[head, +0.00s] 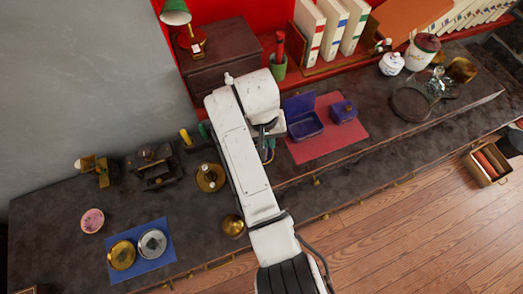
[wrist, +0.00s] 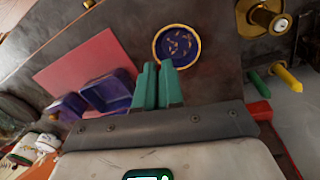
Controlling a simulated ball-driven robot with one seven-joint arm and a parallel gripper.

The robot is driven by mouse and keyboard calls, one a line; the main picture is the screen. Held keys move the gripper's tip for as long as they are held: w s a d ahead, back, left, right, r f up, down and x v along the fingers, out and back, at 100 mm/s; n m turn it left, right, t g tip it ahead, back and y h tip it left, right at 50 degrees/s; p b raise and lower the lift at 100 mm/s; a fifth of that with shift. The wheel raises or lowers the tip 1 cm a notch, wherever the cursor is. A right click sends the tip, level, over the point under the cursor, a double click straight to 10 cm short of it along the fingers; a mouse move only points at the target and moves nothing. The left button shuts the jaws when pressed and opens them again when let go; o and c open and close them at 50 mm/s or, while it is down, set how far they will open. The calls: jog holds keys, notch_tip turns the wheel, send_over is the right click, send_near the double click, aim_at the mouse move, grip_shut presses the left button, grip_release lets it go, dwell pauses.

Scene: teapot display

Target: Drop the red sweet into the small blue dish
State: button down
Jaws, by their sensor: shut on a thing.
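The small blue dish (wrist: 177,46) is round with a gold rim and a pale flecked pattern inside. It lies on the dark counter just beyond my fingertips in the wrist view. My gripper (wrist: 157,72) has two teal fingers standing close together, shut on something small. The fingertips overlap the near rim of the dish in this view; their height above it cannot be told. The red sweet is not visible in either view; the fingers hide what they hold. In the head view my arm covers most of the dish and gripper.
An open purple-blue box (head: 306,125) and a smaller one (head: 343,111) sit on a pink mat (head: 330,145). A brass candlestick (wrist: 265,18) stands right of the dish in the wrist view. A brass ball (head: 233,226) is near my arm. The counter's front edge is close.

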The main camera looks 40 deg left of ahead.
jog(key=shift+f+b, duration=2.05)
jog(key=shift+f, duration=0.15)
jog(key=c, duration=1.2)
grip_release()
jog(key=shift+r, duration=0.1)
jog(key=shift+s+a+r+p, duration=0.15)
jog(key=shift+r+p, duration=0.15)
jog(key=shift+r, duration=1.5)
jog(key=shift+s+a+r+p, duration=0.1)
jog(key=shift+s+r+p, duration=0.2)
jog(key=shift+r, duration=1.45)
jog(key=shift+s+a+r+p, duration=0.1)
jog(key=shift+r+p, duration=0.25)
jog(key=shift+r, duration=1.45)
